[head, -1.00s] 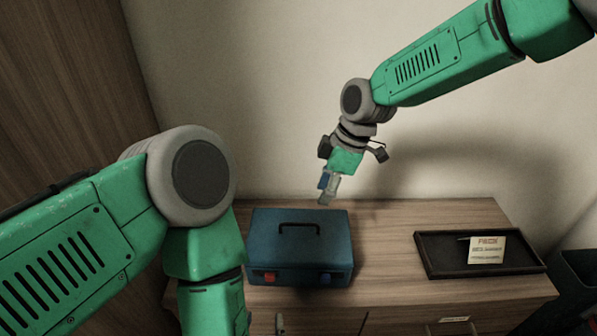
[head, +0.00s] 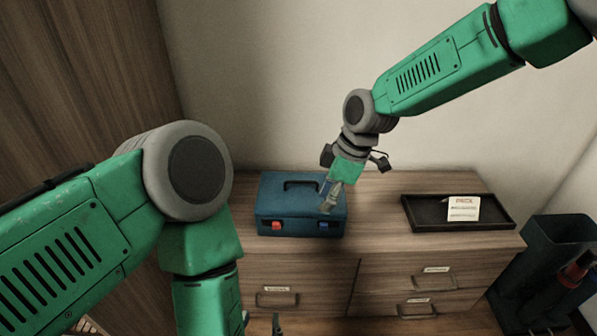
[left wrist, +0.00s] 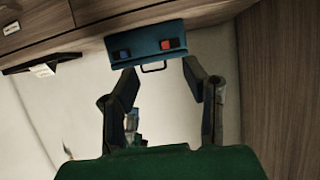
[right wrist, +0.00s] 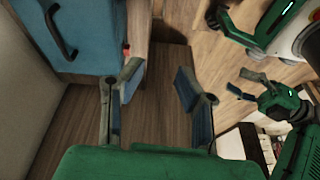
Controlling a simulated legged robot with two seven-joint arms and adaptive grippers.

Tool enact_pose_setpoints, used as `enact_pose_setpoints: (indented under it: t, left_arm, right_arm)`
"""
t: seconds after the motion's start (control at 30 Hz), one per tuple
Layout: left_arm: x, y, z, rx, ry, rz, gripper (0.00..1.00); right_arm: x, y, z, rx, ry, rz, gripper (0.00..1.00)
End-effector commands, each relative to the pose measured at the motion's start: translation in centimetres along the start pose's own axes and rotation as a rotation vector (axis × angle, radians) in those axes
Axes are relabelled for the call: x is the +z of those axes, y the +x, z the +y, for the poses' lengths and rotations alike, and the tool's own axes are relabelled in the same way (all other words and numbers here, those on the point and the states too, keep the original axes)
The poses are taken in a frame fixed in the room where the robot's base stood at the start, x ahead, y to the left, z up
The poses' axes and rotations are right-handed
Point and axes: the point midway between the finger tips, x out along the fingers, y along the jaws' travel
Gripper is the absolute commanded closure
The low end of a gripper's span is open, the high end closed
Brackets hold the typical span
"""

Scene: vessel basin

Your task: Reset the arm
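My left gripper (head: 262,322) is at the bottom edge of the head view, in front of the cabinet, mostly cut off. In the left wrist view its fingers (left wrist: 160,80) are spread, with nothing between them. My right gripper (head: 330,205) points down in front of the blue toolbox (head: 300,208) in the head view. In the right wrist view its fingers (right wrist: 158,78) are apart and empty. The toolbox has a dark handle and a red and a blue latch. It also shows in the left wrist view (left wrist: 145,40) and the right wrist view (right wrist: 85,30).
The toolbox stands on a wooden cabinet (head: 375,200) with labelled drawers. A black tray (head: 415,213) with a paper card (head: 463,208) lies at its right end. A dark bin (head: 548,265) stands on the floor at right. A wood panel (head: 80,70) rises at left.

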Motion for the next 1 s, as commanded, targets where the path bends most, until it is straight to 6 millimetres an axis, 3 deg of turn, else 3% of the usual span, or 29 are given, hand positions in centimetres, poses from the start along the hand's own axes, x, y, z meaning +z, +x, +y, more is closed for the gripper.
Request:
enact_pose_setpoints:
  t: [0.37, 0.57, 0.63, 0.8, 0.9, 1.0]
  left_arm:
    - [1.3, 0.3, -4.1, 0.03, 0.016, -0.202, 0.6]
    - [2.5, -0.7, -8.0, 0.04, 0.026, -0.397, 0.6]
    - [3.0, -1.7, -10.1, 0.038, 0.029, -0.497, 0.6]
    - [4.2, -6.5, -15.6, 0.02, 0.023, -0.793, 0.6]
    - [4.5, -9.5, -17.9, 0.007, 0.014, -0.933, 0.6]
    - [4.8, -11.6, -19.3, -0.002, 0.007, -1.028, 0.6]
  right_arm:
    - [5.5, 5.8, -5.5, 0.002, 0.297, -0.019, 0.71]
    - [11.0, 8.9, -11.5, 0.019, 0.573, -0.05, 0.71]
    - [13.9, 9.7, -14.8, 0.036, 0.712, -0.072, 0.71]
    - [21.6, 8.7, -23.9, 0.129, 1.083, -0.138, 0.71]
    - [24.7, 7.0, -27.7, 0.193, 1.242, -0.166, 0.71]
    - [26.6, 5.5, -30.0, 0.244, 1.343, -0.181, 0.71]
